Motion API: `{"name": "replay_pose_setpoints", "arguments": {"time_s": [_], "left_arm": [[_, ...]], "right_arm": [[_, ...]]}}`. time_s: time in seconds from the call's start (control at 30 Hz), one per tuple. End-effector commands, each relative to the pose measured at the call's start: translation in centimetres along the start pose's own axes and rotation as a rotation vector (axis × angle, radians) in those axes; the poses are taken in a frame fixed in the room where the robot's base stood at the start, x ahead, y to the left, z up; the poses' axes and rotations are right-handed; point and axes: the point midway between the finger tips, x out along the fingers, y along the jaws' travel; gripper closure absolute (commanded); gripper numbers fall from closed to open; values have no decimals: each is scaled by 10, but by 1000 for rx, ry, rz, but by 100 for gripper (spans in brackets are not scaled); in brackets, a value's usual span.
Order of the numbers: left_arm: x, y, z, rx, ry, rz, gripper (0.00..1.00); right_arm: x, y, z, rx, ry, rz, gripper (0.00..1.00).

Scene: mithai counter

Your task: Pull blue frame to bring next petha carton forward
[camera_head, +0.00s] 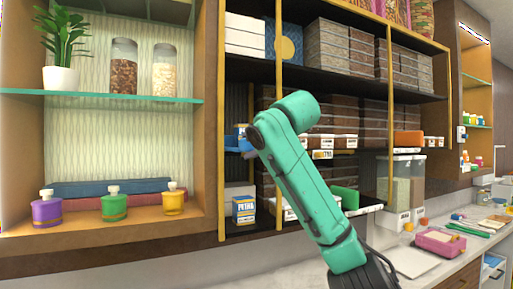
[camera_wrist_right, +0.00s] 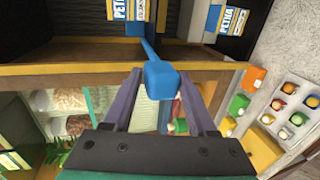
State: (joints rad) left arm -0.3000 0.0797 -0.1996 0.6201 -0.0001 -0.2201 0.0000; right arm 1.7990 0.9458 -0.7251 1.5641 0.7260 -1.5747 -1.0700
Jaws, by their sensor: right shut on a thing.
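In the right wrist view the blue frame shows as a blocky blue handle (camera_wrist_right: 162,82) with a thin bar running back to a shelf. My right gripper (camera_wrist_right: 159,76) has its fingers on either side of this handle and is shut on it. A white-and-blue petha carton (camera_wrist_right: 127,10) stands behind the bar, partly cut off by the picture edge. Another petha carton (camera_wrist_right: 233,20) shows further right. My left gripper is not in view.
A wooden shelf post (camera_head: 222,120) stands left of my arm. Left of it are glass jars (camera_head: 123,68), a plant (camera_head: 62,45) and small colored bottles (camera_head: 114,205). Stacked brown boxes (camera_head: 340,47) fill the right shelves. The counter (camera_head: 440,250) holds trays at lower right.

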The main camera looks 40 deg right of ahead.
Motion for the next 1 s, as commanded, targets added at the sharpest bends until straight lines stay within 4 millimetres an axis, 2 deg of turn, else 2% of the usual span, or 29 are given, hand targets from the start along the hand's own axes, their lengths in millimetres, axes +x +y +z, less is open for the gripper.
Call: {"name": "replay_pose_setpoints", "arguments": {"time_s": [0.03, 0.67, 0.7, 0.77, 0.8, 1.0], "left_arm": [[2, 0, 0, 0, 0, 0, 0], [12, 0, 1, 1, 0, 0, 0], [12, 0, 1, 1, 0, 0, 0], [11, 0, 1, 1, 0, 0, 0], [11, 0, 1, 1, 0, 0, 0], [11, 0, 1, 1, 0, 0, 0]], "right_arm": [[1, -5, 0, -2, -1, -12, 74], [-24, -11, -1, -3, 0, -12, 74], [-25, -11, -1, -3, 0, -13, 39], [-25, -10, -1, -3, -1, -12, 16], [-25, -10, 0, -2, 0, -11, 1], [-26, -8, 0, -1, 0, -6, 0]]}}
